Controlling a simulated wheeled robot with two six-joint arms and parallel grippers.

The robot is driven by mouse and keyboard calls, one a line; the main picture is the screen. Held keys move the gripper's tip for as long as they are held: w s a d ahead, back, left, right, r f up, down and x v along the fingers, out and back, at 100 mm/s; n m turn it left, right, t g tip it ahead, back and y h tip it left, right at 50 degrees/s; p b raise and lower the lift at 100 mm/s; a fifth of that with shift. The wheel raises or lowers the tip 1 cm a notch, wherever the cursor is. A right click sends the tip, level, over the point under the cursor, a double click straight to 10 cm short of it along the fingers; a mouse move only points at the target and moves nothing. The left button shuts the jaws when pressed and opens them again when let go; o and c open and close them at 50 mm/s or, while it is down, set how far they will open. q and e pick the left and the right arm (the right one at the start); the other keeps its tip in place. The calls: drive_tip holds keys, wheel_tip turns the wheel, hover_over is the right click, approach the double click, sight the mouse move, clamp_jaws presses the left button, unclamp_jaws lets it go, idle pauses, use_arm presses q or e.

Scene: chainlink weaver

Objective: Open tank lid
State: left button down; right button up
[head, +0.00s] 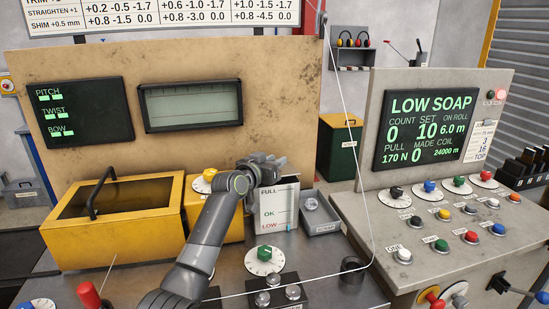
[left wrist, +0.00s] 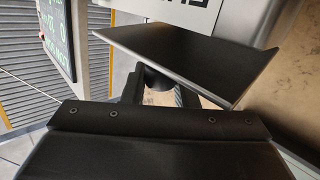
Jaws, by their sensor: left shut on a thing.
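My left gripper (head: 268,161) is above the tank, at the gauge's top left. In the left wrist view the fingers (left wrist: 158,90) are shut around a round black knob (left wrist: 156,77). A dark flat plate (left wrist: 185,50) lies just beyond it; I cannot tell whether it is the lid. My right gripper is out of view.
A yellow box with a dark window and black handle (head: 95,193) stands at the left. A grey tray (head: 320,213) is right of the gauge.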

use_arm(q)
drive_tip(key=r+p, duration=0.1)
drive_tip(key=w+r+n+g+p, duration=0.1)
drive_tip(key=p, duration=0.1)
drive_tip(key=shift+a+r, duration=0.2)
drive_tip(key=shift+r, duration=0.05)
drive_tip(key=shift+w+a+r+n+g+p, duration=0.1)
drive_tip(key=shift+w+r+n+g+p, duration=0.35)
drive_tip(key=shift+g+p, duration=0.2)
drive_tip(key=shift+w+a+r+g, duration=0.15)
drive_tip(key=shift+w+g, duration=0.2)
drive_tip(key=shift+w, duration=0.05)
drive_tip(key=shift+w+a+r+b, duration=0.1)
drive_tip(key=shift+w+r+b, duration=0.05)
drive_tip(key=shift+r+b, duration=0.2)
drive_tip(key=shift+w+r+y, duration=0.25)
drive_tip(key=shift+y, duration=0.05)
drive_tip(key=shift+r, duration=0.1)
drive_tip(key=c, duration=1.2)
unclamp_jaws()
drive_tip(key=shift+w, duration=0.1)
drive_tip(key=shift+o, duration=0.2)
drive_tip(key=shift+f, duration=0.25)
drive_tip(key=shift+a, duration=0.1)
